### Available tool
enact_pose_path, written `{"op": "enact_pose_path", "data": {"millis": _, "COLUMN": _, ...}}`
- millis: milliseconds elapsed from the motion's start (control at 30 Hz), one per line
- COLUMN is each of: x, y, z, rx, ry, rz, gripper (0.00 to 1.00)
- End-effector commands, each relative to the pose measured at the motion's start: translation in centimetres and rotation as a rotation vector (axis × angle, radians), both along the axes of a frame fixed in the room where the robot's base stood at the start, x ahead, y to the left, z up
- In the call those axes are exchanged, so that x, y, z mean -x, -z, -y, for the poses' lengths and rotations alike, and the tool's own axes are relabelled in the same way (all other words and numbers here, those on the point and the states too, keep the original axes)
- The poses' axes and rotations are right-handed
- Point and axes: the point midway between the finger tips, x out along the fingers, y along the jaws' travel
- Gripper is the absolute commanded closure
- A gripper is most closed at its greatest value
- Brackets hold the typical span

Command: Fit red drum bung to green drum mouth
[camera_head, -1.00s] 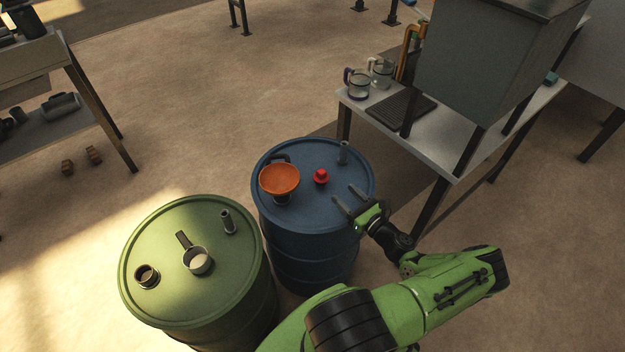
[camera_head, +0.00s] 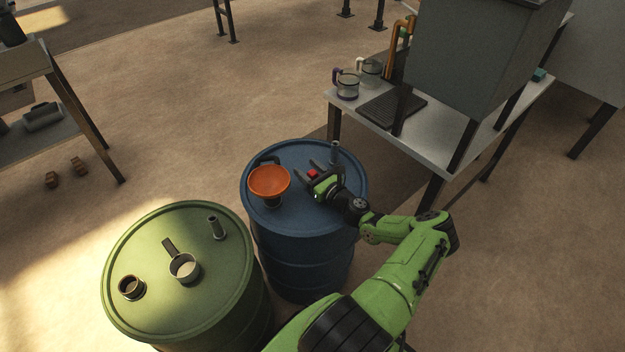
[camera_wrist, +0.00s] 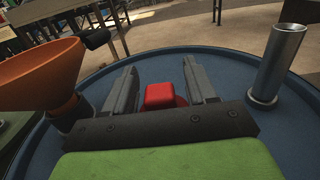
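The red drum bung (camera_head: 313,174) stands on top of the blue drum (camera_head: 303,233). In the wrist view the bung (camera_wrist: 159,95) shows between the two fingers of my gripper (camera_wrist: 162,82). The fingers are apart, with a gap on each side of the bung. My gripper (camera_head: 312,172) is low over the blue drum lid, reaching in from the right. The green drum (camera_head: 184,222) stands to the left, and its dark round mouth (camera_head: 131,287) is at the left of its lid. The lower part of the bung is hidden in both views.
An orange funnel (camera_head: 269,180) stands left of the bung, also in the wrist view (camera_wrist: 38,75). A metal tube (camera_head: 334,152) stands behind it, at right in the wrist view (camera_wrist: 277,65). A handled cup (camera_head: 184,268) and another tube (camera_head: 216,228) stand on the green drum.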

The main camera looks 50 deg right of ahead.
Motion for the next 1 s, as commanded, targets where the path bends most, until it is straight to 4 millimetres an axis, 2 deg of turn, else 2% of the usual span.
{"op": "enact_pose_path", "data": {"millis": 33, "x": 0.0, "y": 0.0, "z": 0.0, "rx": 0.000, "ry": 0.000, "rz": 0.000, "gripper": 0.52}}
{"op": "enact_pose_path", "data": {"millis": 333, "x": 0.0, "y": 0.0, "z": 0.0, "rx": 0.000, "ry": -0.001, "rz": 0.000, "gripper": 0.97}}
{"op": "enact_pose_path", "data": {"millis": 567, "x": 0.0, "y": -0.3, "z": 0.0, "rx": 0.001, "ry": -0.001, "rz": 0.001, "gripper": 0.97}}
{"op": "enact_pose_path", "data": {"millis": 667, "x": 0.0, "y": -2.1, "z": 0.0, "rx": 0.003, "ry": -0.001, "rz": 0.001, "gripper": 0.97}}
{"op": "enact_pose_path", "data": {"millis": 900, "x": 0.1, "y": -8.3, "z": 0.0, "rx": 0.003, "ry": -0.002, "rz": 0.001, "gripper": 0.97}}
{"op": "enact_pose_path", "data": {"millis": 1000, "x": 0.1, "y": -9.6, "z": 0.0, "rx": 0.002, "ry": -0.001, "rz": 0.000, "gripper": 0.97}}
